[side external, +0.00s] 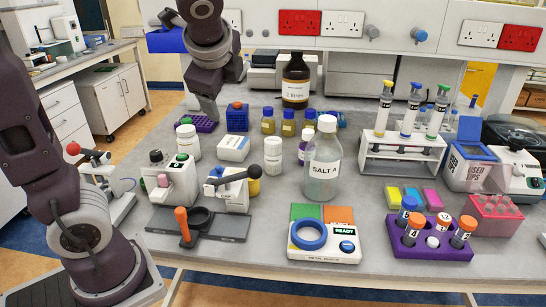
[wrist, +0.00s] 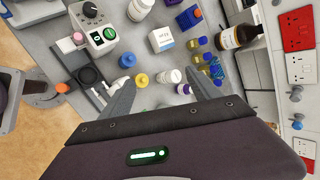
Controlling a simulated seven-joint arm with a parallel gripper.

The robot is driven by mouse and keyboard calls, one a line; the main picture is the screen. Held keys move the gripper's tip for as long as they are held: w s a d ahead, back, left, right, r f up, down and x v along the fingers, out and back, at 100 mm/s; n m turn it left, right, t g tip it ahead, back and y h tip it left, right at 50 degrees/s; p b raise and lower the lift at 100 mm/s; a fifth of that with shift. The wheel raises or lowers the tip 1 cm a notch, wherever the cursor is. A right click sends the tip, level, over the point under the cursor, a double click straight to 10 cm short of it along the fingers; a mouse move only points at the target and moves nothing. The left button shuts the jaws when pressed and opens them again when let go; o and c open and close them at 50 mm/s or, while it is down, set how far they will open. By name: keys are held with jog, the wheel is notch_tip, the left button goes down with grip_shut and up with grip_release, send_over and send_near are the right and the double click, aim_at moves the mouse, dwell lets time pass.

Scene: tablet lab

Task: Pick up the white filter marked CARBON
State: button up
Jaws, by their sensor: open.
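I cannot read CARBON on anything, so I cannot tell which thing is the white filter. Several upright white-bodied cylinders with coloured tops (side external: 409,110) stand in a white rack (side external: 400,165) at the right of the side view; their labels are too small to read. A white box with a blue marking (side external: 233,148) lies mid-bench; it also shows in the wrist view (wrist: 161,38), its print unreadable. My gripper (wrist: 158,92) is open and empty, its fingers apart above the bench. In the side view my arm hangs over the back left of the bench, far from the rack.
A tall SALT A bottle (side external: 322,165) and a brown bottle (side external: 296,80) stand mid-bench. A purple holder with orange-capped vials (side external: 432,245) and a pink rack (side external: 495,215) are at front right. Small bottles crowd the space below my gripper.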

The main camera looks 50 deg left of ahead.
jog(key=w+a+m+y, duration=0.3)
jog(key=w+m, duration=0.3)
jog(key=w, duration=0.2)
jog(key=m+t+y, duration=0.2)
jog(key=m+t, duration=0.1)
jog(key=m, duration=0.4)
send_over(276, 148)
jog(key=d, duration=0.1)
notch_tip(276, 148, down, 4)
jog(key=f, duration=1.7)
jog(key=shift+s+f, duration=0.3)
jog(key=x, duration=0.7)
jog(key=shift+s+a+f, duration=0.15)
jog(key=shift+s+f, duration=0.15)
jog(key=shift+f, duration=0.1)
jog(key=shift+c, duration=0.4)
jog(key=c, duration=1.5)
